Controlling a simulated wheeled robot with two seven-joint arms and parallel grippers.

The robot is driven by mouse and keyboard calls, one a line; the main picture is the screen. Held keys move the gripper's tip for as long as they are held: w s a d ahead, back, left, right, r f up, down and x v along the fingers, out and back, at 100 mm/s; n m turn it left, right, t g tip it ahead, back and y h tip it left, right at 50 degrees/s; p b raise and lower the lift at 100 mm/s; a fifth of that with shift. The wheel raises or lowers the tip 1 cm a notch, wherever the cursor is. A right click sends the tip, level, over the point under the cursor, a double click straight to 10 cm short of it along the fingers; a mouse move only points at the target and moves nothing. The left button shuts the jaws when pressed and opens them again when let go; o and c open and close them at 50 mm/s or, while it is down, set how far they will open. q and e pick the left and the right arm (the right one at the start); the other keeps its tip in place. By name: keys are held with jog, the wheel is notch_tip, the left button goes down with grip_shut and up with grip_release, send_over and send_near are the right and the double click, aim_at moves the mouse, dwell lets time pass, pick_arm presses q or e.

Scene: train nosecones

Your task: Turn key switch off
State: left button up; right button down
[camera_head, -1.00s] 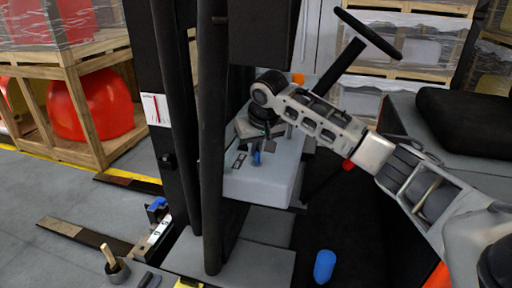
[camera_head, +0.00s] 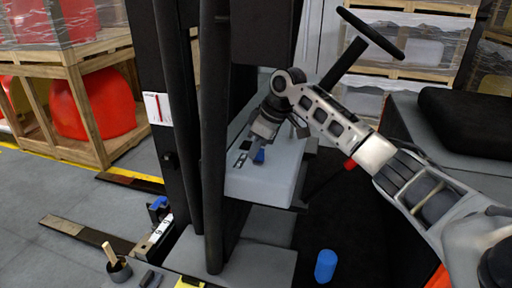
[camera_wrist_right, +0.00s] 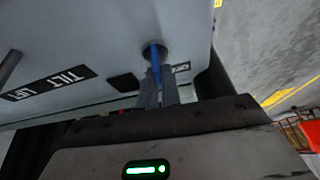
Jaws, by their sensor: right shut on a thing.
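The blue key (camera_head: 259,157) sits in the key switch on top of the grey console (camera_head: 262,182). In the right wrist view the blue key (camera_wrist_right: 155,62) stands in a round dark key switch (camera_wrist_right: 147,49), with an ON/OFF-style label beside it that is too small to read surely. My right gripper (camera_head: 256,150) reaches down to the console and is shut on the blue key, its two fingers (camera_wrist_right: 157,90) on either side of it. The fingers partly hide the key. My left gripper is not in view.
Levers (camera_wrist_right: 10,65) stand beside the TILT and LIFT labels. The steering wheel (camera_head: 370,33) is behind my right arm, and the seat (camera_head: 470,120) is at the right. Dark mast posts (camera_head: 213,140) rise left of the console. A blue cylinder (camera_head: 325,265) lies below.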

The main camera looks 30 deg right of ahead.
jog(key=shift+n, duration=0.6)
jog(key=c, duration=1.6)
grip_release()
jog(key=shift+r, duration=0.1)
jog(key=b+v, duration=0.1)
jog(key=v, duration=1.4)
jog(key=shift+d+r, duration=0.2)
jog(key=shift+r, duration=0.2)
jog(key=shift+s+f, duration=0.1)
